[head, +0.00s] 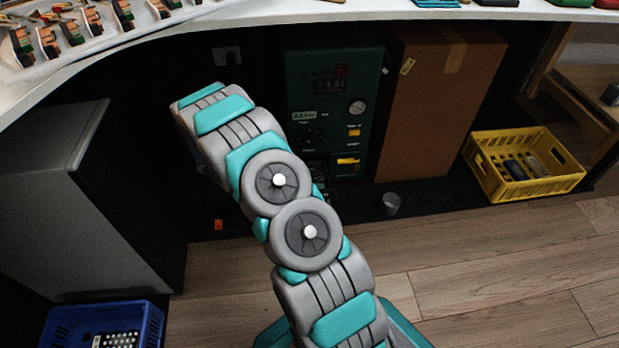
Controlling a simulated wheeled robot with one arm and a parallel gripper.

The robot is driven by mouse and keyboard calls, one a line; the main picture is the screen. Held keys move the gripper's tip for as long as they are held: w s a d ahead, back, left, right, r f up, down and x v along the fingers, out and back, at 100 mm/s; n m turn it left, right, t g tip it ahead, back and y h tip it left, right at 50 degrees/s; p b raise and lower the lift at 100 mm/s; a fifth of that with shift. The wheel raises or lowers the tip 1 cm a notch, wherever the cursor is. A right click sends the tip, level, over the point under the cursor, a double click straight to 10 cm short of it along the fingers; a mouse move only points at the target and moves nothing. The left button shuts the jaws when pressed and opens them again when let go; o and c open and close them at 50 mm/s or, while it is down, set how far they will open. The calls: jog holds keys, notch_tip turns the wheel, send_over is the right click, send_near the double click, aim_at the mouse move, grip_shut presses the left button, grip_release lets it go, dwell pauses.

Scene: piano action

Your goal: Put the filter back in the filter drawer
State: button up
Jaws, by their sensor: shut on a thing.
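A dark green machine (300,80) stands under the counter at the back, with a display, a round gauge and a knob. A yellow part (347,161) sits low on its front at the right. Dark openings or parts show beside it, partly behind my arm; I cannot tell which of these is the filter drawer. I cannot make out the filter. My arm reaches up and to the left across the machine's lower left, and its far end hides my gripper and whatever it holds.
A cardboard box (432,110) stands right of the machine. A small grey cylinder (391,203) stands on the dark floor strip. A yellow crate (480,178) is at the right, a blue crate (62,320) at lower left, below a grey cabinet (50,200).

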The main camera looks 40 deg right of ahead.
jog(key=w+d, duration=0.2)
jog(key=w, duration=0.1)
jog(key=w+d, duration=0.1)
jog(key=w, duration=0.1)
jog(key=shift+w+d+f, duration=0.2)
jog(key=shift+w+d, duration=0.05)
jog(key=shift+d, duration=0.05)
notch_tip(320, 180, down, 2)
jog(key=shift+s+a+f+b, duration=0.1)
jog(key=shift+f+b, duration=0.1)
jog(key=shift+b, duration=0.15)
jog(key=shift+f+b, duration=0.4)
jog(key=shift+f, duration=1.6)
jog(key=shift+w+f, duration=0.2)
jog(key=shift+r, duration=0.1)
jog(key=o, duration=1.5)
